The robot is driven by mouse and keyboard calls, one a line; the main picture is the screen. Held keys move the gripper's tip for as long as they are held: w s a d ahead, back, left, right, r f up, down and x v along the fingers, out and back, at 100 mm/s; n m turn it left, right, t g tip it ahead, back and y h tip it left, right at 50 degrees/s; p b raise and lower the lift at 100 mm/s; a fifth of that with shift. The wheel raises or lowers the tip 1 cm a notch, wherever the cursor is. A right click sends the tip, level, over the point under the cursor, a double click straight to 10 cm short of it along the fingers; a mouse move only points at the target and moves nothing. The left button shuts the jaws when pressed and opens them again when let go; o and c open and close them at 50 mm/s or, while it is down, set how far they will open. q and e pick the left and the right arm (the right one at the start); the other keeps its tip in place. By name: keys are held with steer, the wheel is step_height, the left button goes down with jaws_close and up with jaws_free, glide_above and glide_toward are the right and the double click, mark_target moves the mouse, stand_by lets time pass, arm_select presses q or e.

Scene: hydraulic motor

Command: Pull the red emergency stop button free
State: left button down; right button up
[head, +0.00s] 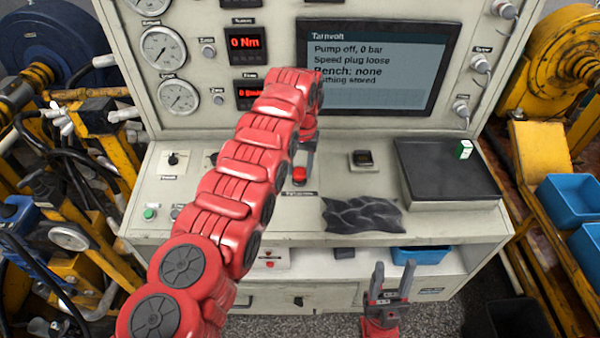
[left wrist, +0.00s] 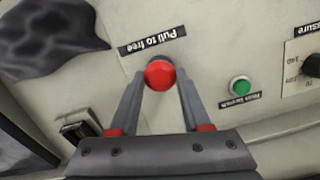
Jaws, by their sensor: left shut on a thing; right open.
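The red emergency stop button (head: 299,174) is on the sloping front panel of the grey test bench. In the left wrist view the button (left wrist: 160,75) sits between the tips of my left gripper (left wrist: 160,82), beside a label reading "Pull to free". My left gripper (head: 305,160) is shut on the button, and its arm hides part of the panel in the head view. My right gripper (head: 392,282) is open and empty, low in front of the bench.
A dark crumpled cloth (head: 362,214) lies right of the button. A black pad (head: 445,172) bears a small green-and-white box (head: 464,149). The screen (head: 376,68) reads "Pump off, 0 bar". A green button (left wrist: 240,86) and a knob (head: 173,159) are on the panel.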

mark_target(300, 172)
arm_select(q)
steer(key=c, duration=0.6)
jaws_free()
steer(key=shift+r, duration=0.15)
steer(key=shift+o, duration=1.3)
steer(key=shift+s+r, duration=0.1)
steer(key=shift+s, duration=0.1)
steer(key=shift+w, duration=0.15)
steer(key=shift+r, duration=0.45)
step_height(300, 172, up, 2)
steer(key=shift+d+r, duration=0.1)
steer(key=shift+r, duration=0.05)
step_height(300, 172, up, 14)
steer(key=p, duration=1.4)
steer(key=shift+s+d+r, duration=0.15)
steer(key=shift+s+d, duration=0.05)
